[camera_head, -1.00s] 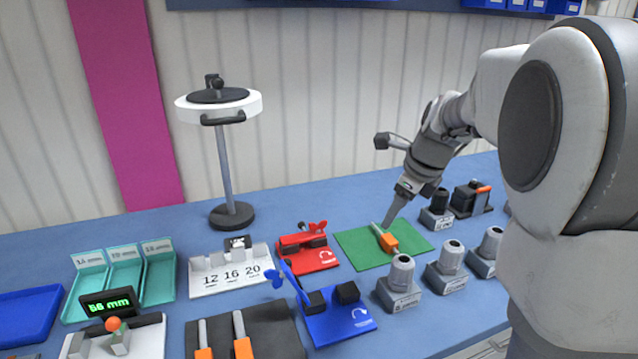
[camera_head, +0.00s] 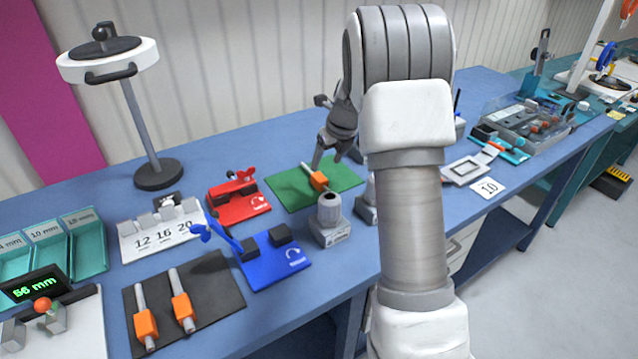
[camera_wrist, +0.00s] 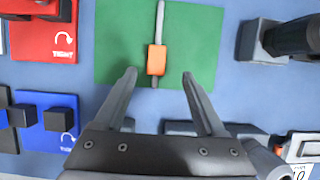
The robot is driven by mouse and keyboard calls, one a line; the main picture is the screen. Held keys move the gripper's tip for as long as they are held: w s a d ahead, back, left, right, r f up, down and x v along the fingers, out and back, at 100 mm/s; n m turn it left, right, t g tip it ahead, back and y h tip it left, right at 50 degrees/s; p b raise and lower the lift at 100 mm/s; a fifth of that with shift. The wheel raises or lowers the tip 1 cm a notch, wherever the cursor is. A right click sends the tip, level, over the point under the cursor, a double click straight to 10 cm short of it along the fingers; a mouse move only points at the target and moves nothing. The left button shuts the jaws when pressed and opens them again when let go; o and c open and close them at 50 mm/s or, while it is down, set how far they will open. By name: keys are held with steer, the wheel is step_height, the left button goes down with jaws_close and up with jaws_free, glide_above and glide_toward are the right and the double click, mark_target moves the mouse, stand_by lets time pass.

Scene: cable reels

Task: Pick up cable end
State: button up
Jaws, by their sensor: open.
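A cable end, a grey rod with an orange block (camera_head: 318,181), lies on the green mat (camera_head: 283,192). In the wrist view the orange block (camera_wrist: 156,60) sits just ahead of my fingertips, roughly midway between them, with the rod running up the picture. My gripper (camera_head: 328,164) is open and empty at the green mat; in the wrist view its two fingers (camera_wrist: 159,75) stand wide apart. I cannot tell how high the fingertips are above the mat. Two similar rods with orange blocks, left (camera_head: 146,324) and right (camera_head: 182,307), lie on a black mat (camera_head: 222,286).
A red fixture (camera_head: 240,200) and a blue fixture (camera_head: 272,262) stand left of and in front of the green mat. A grey cylinder on a block (camera_head: 330,219) stands close in front. A white numbered stand (camera_head: 158,233) and lamp (camera_head: 152,172) are farther left. My arm hides the table's middle right.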

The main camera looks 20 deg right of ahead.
mark_target(319, 176)
steer(key=x, duration=0.6)
steer(key=shift+a+f, duration=0.3)
jaws_close()
